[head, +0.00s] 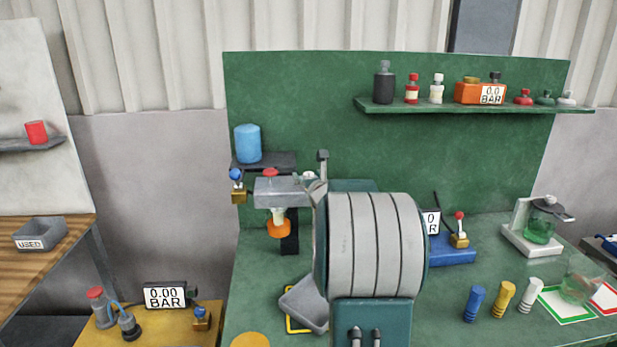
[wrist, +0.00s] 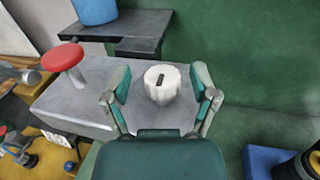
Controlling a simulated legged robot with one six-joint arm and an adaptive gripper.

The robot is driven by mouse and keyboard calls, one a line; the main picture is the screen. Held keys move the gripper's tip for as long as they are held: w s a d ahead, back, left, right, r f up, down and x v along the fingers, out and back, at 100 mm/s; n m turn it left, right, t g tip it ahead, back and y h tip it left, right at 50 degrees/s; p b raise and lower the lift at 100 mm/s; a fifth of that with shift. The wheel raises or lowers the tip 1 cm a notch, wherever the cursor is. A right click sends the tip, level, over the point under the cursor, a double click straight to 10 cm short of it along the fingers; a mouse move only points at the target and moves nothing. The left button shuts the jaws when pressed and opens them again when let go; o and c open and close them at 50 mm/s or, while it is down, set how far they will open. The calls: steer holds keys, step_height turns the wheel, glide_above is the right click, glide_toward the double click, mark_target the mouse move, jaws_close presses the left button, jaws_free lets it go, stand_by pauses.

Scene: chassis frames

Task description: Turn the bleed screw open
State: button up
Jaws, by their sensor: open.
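The bleed screw appears to be the white, ridged round cap (wrist: 161,92) with a dark slot mark, on top of a grey block (wrist: 75,98) in the wrist view. My gripper (wrist: 160,82) is open, with one finger on each side of the cap. A gap shows between each finger pad and the cap. In the head view, the grey block (head: 280,191) is partly behind my arm, which hides most of the gripper and cap. A red round knob (wrist: 62,57) stands on the block left of the gripper. An orange-and-white part (head: 279,224) hangs below the block.
A blue cylinder (head: 247,144) stands on a dark shelf behind the block. A blue-handled valve (head: 237,184) is at its left. Right of my arm is a blue base (head: 452,253) with a gauge and red-tipped lever. Several coloured cylinders stand on the green bench.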

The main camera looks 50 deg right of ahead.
steer(key=shift+s+d, duration=0.1)
jaws_close()
steer(key=shift+n+t+y, duration=0.3)
steer(key=shift+n+y, duration=0.2)
steer(key=shift+y, duration=0.2)
steer(key=n+y, duration=0.2)
steer(key=y, duration=0.1)
steer(key=n+t+y, duration=0.1)
steer(key=n+y, duration=0.1)
steer(key=y, duration=0.1)
steer(key=shift+d+f, duration=0.1)
steer(key=n+y, duration=0.2)
steer(key=y, duration=0.1)
steer(key=n+y, duration=0.1)
steer(key=y, duration=0.2)
steer(key=shift+n, duration=0.4)
steer(key=n+g+y, duration=0.2)
steer(key=n+y, duration=0.1)
steer(key=y, duration=0.1)
steer(key=shift+n+g+y, duration=1.2)
steer(key=shift+g+y, duration=0.1)
steer(key=shift+y, duration=0.4)
steer(key=shift+n+g+y, duration=0.6)
steer(key=shift+g, duration=0.1)
